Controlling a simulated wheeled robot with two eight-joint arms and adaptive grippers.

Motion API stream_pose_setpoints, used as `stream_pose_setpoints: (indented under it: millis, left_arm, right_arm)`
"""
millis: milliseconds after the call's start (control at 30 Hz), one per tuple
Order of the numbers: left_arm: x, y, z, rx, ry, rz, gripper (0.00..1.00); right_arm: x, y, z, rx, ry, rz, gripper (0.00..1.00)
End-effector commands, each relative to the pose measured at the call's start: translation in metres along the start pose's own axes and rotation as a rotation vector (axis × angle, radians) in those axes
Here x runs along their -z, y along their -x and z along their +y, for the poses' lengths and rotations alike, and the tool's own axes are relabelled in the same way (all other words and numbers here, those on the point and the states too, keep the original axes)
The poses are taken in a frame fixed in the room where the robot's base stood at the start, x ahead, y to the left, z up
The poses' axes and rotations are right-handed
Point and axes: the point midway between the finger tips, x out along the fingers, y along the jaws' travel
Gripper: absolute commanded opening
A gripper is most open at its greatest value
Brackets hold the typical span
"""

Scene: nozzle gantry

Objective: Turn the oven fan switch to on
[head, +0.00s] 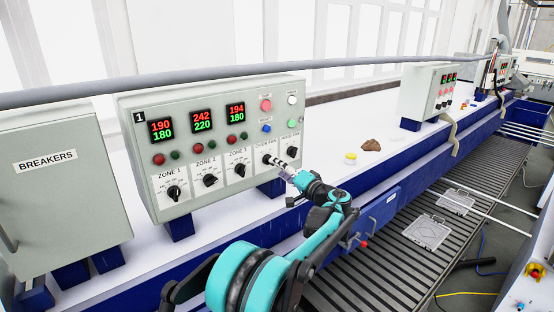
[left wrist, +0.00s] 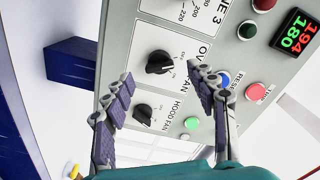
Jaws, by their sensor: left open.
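The oven fan switch (left wrist: 160,62) is a black rotary knob on a white plate. In the left wrist view it sits between and beyond the two fingers of my left gripper (left wrist: 163,82), which are spread apart and empty, with a visible gap to the knob. In the head view, my left gripper (head: 281,166) reaches the lower right of the grey control box (head: 215,93) and partly covers the oven fan switch (head: 267,159). I cannot tell the knob's exact setting. My right gripper is not in view.
The hood fan knob (left wrist: 143,112) is close beside the oven fan switch. The zone 3 knob (head: 240,170) is on its other side. Red, blue and green buttons sit above.

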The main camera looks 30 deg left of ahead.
Motion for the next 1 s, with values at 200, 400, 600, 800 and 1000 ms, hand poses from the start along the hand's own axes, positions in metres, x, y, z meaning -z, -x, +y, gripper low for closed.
stream_pose_setpoints:
  millis: [200,400,600,800,1000]
  left_arm:
    - [0.001,-0.035,-0.001,-0.001,0.000,-0.001,0.57]
    - [0.001,-0.049,0.000,-0.002,0.000,0.000,0.57]
    - [0.000,-0.049,0.000,-0.002,0.000,0.001,0.57]
    - [0.000,-0.049,0.000,-0.003,0.000,0.000,0.15]
    - [0.000,-0.049,0.000,-0.003,-0.001,0.000,0.07]
  right_arm:
    - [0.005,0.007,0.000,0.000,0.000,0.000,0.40]
    - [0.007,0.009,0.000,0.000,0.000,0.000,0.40]
    - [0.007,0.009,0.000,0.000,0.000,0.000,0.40]
    - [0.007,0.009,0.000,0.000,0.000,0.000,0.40]
    - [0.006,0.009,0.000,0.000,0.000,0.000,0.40]
